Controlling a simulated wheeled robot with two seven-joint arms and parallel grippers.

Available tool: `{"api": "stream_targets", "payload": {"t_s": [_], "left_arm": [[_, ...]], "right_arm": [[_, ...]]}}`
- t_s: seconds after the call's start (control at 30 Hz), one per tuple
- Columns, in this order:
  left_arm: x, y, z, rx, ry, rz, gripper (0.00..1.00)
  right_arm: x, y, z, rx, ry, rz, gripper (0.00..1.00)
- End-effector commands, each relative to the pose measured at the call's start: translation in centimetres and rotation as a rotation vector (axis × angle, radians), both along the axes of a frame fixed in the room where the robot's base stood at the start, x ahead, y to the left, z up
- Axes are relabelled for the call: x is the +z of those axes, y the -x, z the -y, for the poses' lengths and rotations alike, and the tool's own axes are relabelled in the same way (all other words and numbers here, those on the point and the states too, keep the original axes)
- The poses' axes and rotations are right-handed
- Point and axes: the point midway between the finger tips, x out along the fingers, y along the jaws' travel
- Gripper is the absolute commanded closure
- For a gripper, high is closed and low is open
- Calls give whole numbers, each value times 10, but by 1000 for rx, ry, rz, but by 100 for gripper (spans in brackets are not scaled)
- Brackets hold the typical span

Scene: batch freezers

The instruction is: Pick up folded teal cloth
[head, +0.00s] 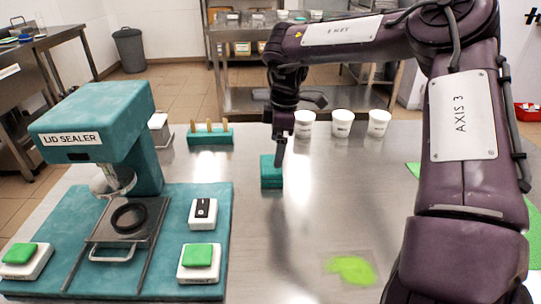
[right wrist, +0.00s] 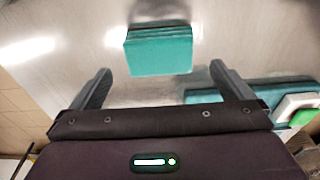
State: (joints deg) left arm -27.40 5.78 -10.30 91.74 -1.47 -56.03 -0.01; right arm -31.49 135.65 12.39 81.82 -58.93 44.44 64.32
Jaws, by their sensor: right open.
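The folded teal cloth (head: 270,174) lies on the steel table as a small thick block, near the table's middle. In the right wrist view, the cloth (right wrist: 160,52) shows its layered edge and lies beyond the fingertips, roughly centred between them. My right gripper (head: 279,160) is above the cloth in the head view, partly covering it. In the right wrist view, my right gripper (right wrist: 161,70) has its two fingers wide apart with nothing between them. I cannot tell its exact height over the cloth. My left gripper is not in view.
A teal lid sealer (head: 95,125) on a teal base stands at left. A teal holder (head: 210,135) with upright sticks and several white cups (head: 342,124) stand behind the cloth. A green smear (head: 351,269) lies in front, right. The table around the cloth is clear.

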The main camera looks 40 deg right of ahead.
Motion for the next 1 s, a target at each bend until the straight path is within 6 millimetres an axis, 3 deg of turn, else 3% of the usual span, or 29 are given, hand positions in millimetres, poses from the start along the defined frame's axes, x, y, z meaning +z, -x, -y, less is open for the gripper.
{"api": "stream_targets", "payload": {"t_s": [0.63, 0.93, 1.0], "left_arm": [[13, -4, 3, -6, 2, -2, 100], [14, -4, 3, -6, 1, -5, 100], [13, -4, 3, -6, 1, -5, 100]], "right_arm": [[-72, -9, -12, -1, -1, -3, 0], [-77, -10, -12, 0, -1, 1, 0], [-77, -10, -12, 0, -1, 1, 8]]}}
